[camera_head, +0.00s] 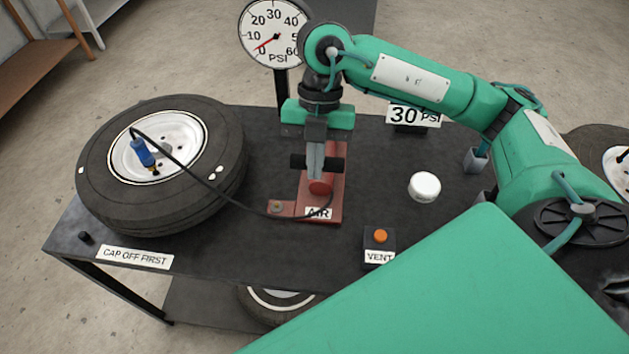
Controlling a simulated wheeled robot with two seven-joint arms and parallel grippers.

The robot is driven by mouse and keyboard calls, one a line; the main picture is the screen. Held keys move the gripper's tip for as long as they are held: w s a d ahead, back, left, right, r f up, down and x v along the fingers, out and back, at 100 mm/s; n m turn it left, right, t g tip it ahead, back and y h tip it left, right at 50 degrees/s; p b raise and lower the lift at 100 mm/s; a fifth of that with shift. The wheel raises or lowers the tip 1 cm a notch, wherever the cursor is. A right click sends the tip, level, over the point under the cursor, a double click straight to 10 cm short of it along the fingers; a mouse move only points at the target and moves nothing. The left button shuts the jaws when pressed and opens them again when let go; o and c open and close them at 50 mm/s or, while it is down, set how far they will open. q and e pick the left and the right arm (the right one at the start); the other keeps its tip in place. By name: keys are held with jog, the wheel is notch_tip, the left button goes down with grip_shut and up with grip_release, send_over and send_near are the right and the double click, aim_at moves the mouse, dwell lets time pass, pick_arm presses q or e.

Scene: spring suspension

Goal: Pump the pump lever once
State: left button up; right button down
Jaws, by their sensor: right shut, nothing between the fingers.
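The red pump (334,207) with an "AIR" label stands in the middle of the dark table. Its lever (300,161), a dark crossbar handle, shows on both sides of my right gripper (316,172). My right gripper points down over the pump, with its fingers together and nothing between them. The fingers overlap the handle in this view, and I cannot tell if they touch it. A black hose (215,190) runs from the pump to a blue chuck (143,152) on the wheel's valve. The gauge (274,34) needle points near the low end. My left gripper is not in view.
A tyre (225,165) lies at the table's left. A "30 PSI" sign (413,115), a white round cap-like object (424,186) and an orange "VENT" button (380,236) stand right of the pump. A small black cap (86,238) sits at the front left corner.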

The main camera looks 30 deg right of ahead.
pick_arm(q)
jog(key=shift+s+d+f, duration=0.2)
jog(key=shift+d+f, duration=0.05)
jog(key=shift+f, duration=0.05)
pick_arm(e)
jog(key=r, duration=0.3)
jog(key=shift+s+a+r, duration=0.2)
jog(key=shift+s+r, duration=0.05)
jog(key=shift+r, duration=0.1)
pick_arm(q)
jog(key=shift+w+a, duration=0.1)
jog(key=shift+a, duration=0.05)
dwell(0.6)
